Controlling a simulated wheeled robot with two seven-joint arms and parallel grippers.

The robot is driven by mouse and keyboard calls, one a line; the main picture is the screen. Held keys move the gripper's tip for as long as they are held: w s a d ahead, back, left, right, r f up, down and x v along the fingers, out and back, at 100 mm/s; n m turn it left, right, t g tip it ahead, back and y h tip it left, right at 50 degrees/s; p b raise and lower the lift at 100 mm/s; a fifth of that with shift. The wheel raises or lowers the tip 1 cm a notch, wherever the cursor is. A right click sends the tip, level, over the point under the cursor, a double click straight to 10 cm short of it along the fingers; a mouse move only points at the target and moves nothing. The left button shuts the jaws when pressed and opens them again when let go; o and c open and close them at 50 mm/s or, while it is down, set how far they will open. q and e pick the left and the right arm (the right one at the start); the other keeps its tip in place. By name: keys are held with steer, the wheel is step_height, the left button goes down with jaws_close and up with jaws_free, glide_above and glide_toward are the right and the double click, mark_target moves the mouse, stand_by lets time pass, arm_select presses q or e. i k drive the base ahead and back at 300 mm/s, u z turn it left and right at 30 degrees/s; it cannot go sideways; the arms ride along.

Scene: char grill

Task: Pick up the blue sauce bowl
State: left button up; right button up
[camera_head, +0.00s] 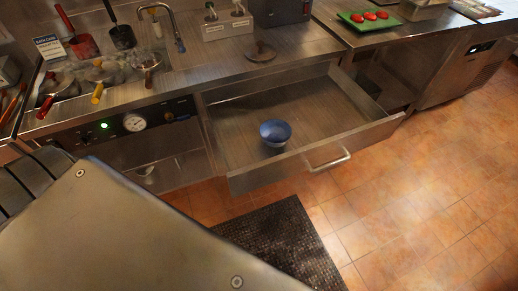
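The blue sauce bowl (275,131) sits upright in an open metal drawer (335,116), near the drawer's front wall and left of its handle. The bowl looks empty, and nothing touches it from above. Neither of my grippers shows in the head view.
The drawer's handle (329,160) sticks out over the tiled floor. A dark mat (280,243) lies on the floor in front. The counter above holds a round lid (261,51), a tap (170,22), pots with ladles and a green tray (369,19). A large metal panel (135,240) fills the lower left.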

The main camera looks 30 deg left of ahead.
mark_target(274, 133)
steer(key=k, duration=0.15)
steer(key=u, duration=0.75)
